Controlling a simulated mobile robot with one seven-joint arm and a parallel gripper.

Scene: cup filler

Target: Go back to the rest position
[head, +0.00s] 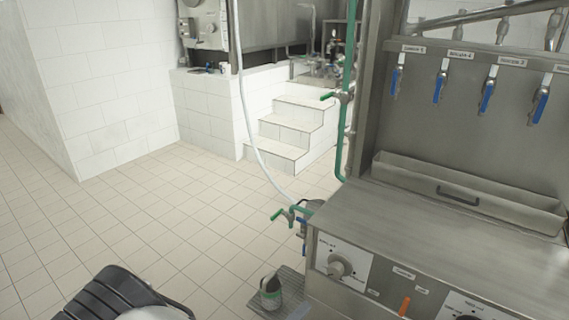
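My gripper is not in view. A dark ribbed part and a pale rounded part show at the bottom left edge; I cannot tell what they are. The steel cup filler (440,235) stands on the right, with several blue-handled taps (440,85) along its back panel and a knob (340,267) on its front. A small dark and light cup-like container (270,288) stands on a grated tray (292,305) at the machine's left side, below a green-handled valve (290,214).
The tiled floor (140,220) is open at the left and middle. White tiled steps (285,132) and a white tiled wall (95,80) stand behind it. A pale hose (248,130) hangs down in front of the steps. Green pipes (345,100) run up the machine's left side.

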